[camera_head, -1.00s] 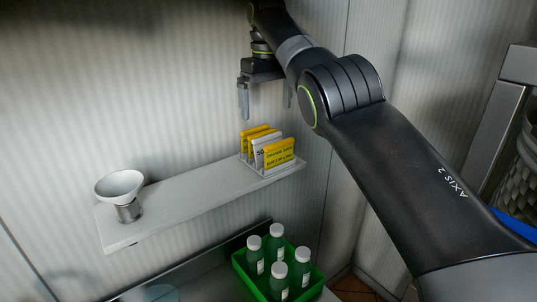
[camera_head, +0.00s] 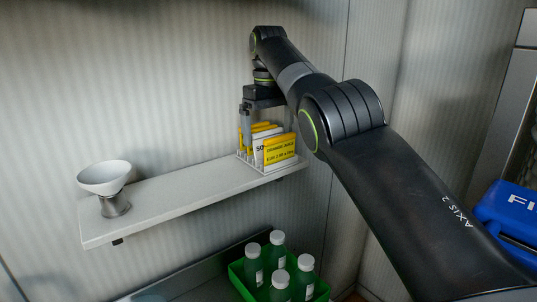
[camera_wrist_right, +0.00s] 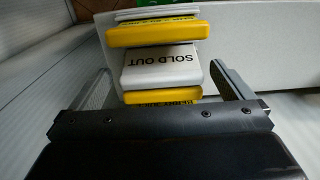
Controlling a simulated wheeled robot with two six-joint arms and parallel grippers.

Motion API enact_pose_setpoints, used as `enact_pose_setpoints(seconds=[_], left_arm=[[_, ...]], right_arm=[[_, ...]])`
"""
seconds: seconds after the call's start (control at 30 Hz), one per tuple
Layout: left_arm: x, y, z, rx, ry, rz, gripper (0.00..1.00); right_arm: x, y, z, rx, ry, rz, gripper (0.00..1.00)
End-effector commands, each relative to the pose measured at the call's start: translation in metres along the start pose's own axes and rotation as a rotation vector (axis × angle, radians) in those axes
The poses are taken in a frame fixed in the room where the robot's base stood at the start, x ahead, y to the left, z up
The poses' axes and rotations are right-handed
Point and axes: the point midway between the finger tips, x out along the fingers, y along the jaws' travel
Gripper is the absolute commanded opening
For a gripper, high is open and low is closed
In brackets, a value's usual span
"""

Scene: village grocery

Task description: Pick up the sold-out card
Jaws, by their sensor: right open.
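The white sold-out card (camera_head: 259,151) stands in a rack on the wall shelf, between yellow cards. In the right wrist view the sold-out card (camera_wrist_right: 162,66) reads "SOLD OUT", with a yellow card (camera_wrist_right: 155,32) on one side and another yellow card (camera_wrist_right: 163,96) on the other. My right gripper (camera_head: 262,126) is over the rack, pointing down. In the right wrist view its two fingers (camera_wrist_right: 165,88) are open and spread to either side of the cards, with nothing visibly gripped. In the head view the cards and arm partly hide the fingers. My left gripper is not in view.
The white shelf (camera_head: 170,203) holds a white bowl-topped scale (camera_head: 104,179) at its left end, with bare surface between. Below is a green crate (camera_head: 240,279) of several bottles with white caps. A blue object (camera_head: 510,212) is at the far right.

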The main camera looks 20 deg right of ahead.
Motion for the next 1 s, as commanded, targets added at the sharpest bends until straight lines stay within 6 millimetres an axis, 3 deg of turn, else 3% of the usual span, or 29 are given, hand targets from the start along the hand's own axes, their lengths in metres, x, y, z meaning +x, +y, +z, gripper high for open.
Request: enact_pose_setpoints(seconds=[0.07, 0.37, 0.6, 1.0], left_arm=[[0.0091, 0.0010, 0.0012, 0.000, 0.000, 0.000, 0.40], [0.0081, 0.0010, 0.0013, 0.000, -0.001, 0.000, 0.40], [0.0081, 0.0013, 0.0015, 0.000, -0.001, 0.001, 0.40], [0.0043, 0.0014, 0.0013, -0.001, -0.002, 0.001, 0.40]], right_arm=[[0.0090, -0.0002, -0.0001, 0.000, 0.001, 0.001, 1.00], [0.0084, -0.0002, -0.0003, 0.000, 0.001, 0.000, 0.99], [0.0085, -0.0003, -0.0003, 0.000, 0.001, 0.000, 0.70], [0.0044, -0.0002, -0.0003, 0.000, 0.002, 0.000, 0.70]])
